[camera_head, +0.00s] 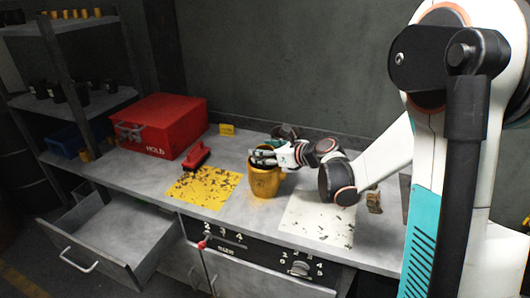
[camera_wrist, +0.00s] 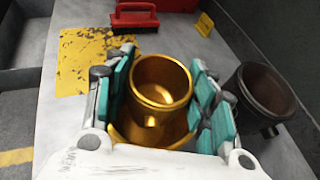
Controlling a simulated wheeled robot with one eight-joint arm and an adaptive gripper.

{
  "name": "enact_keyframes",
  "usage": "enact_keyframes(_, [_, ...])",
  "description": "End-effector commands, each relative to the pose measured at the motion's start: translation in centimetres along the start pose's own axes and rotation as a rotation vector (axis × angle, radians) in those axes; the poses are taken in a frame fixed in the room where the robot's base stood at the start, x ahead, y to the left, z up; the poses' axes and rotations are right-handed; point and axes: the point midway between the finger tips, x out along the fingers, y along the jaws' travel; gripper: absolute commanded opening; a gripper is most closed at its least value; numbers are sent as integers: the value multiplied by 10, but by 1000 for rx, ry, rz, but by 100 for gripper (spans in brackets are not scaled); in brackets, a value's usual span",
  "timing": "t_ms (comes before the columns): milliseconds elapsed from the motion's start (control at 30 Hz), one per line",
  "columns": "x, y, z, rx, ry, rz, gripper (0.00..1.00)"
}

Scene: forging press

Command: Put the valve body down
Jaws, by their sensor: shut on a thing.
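The valve body (camera_head: 265,183) is a golden, hollow, cup-shaped piece, upright over the grey bench between the yellow and white mats. My gripper (camera_head: 266,157) reaches it from the right and is shut on its upper part. In the wrist view the valve body (camera_wrist: 160,84) sits between the teal finger pads of my gripper (camera_wrist: 163,95), its round mouth facing the camera and a small side port showing. Its base looks at or very near the bench top; I cannot tell whether it touches.
A worn yellow mat (camera_head: 205,187) lies left, a worn white mat (camera_head: 318,218) right. A dark cup (camera_wrist: 265,95) stands close by the gripper. A red brush (camera_head: 196,156), a red HOLD box (camera_head: 165,127) and a yellow tag (camera_head: 227,129) are behind. An open drawer (camera_head: 118,240) juts out below.

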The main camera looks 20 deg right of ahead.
Motion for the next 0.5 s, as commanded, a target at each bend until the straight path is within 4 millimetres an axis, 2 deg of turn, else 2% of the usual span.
enact_keyframes(233, [2,0,-4,0,-1,0,14])
enact_keyframes(267, [2,0,-4,0,0,0,56])
enact_keyframes(300, [2,0,-4,0,0,0,65])
enact_keyframes(333, [2,0,-4,0,0,0,71])
enact_keyframes(500, [2,0,-4,0,0,0,71])
